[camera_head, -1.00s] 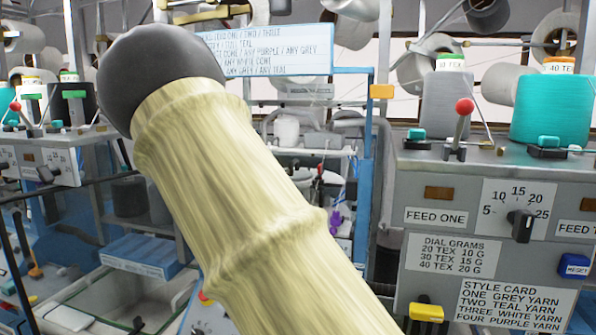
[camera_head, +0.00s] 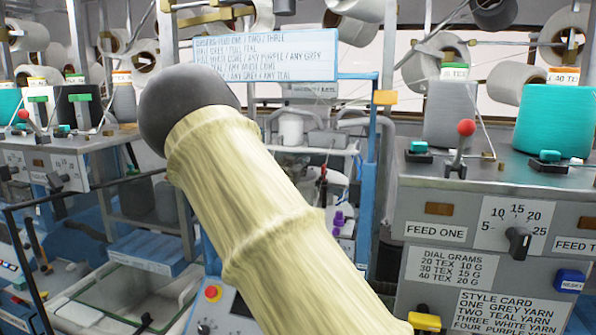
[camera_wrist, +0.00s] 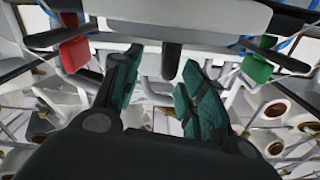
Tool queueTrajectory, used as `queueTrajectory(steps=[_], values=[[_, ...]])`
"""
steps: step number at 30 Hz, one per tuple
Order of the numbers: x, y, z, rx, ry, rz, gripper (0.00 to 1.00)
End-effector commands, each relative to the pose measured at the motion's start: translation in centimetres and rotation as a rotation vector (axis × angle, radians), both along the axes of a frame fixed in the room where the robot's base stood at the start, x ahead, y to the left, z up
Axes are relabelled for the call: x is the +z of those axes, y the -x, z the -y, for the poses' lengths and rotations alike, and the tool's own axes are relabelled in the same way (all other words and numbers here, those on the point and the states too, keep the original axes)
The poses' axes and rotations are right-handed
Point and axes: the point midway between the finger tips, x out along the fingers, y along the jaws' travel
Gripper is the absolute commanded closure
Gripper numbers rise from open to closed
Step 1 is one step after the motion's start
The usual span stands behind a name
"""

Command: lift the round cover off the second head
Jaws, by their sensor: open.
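My gripper (camera_wrist: 160,66) shows in the wrist view with its two green-padded fingers apart and nothing held between them. A dark rounded peg (camera_wrist: 172,62) hangs from a pale panel (camera_wrist: 185,14) beyond the fingertips; I cannot tell whether it touches them. In the head view my arm crosses the middle and hides part of the scene, and the gripper does not show there. I cannot make out the round cover or tell which part is the second head in either view.
A grey control box (camera_head: 440,210) with a dial (camera_head: 519,243) and a red-knobbed lever (camera_head: 466,128) stands at right, with grey (camera_head: 452,113) and teal (camera_head: 557,118) cones on top. A blue post (camera_head: 369,190) is close right of my arm. Red (camera_wrist: 75,53) and green (camera_wrist: 256,68) blocks flank the fingers.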

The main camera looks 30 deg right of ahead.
Motion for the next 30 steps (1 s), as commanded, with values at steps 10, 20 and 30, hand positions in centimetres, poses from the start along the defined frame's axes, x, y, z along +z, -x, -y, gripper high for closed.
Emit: queueTrajectory(steps=[10,20,30], values=[[0.0,-2.6,2.1,-0.001,0.000,-0.001,0.58],[-0.4,-3.5,3.0,0.000,0.000,0.000,0.58],[-0.4,-3.5,3.0,0.000,0.000,0.000,0.93]])
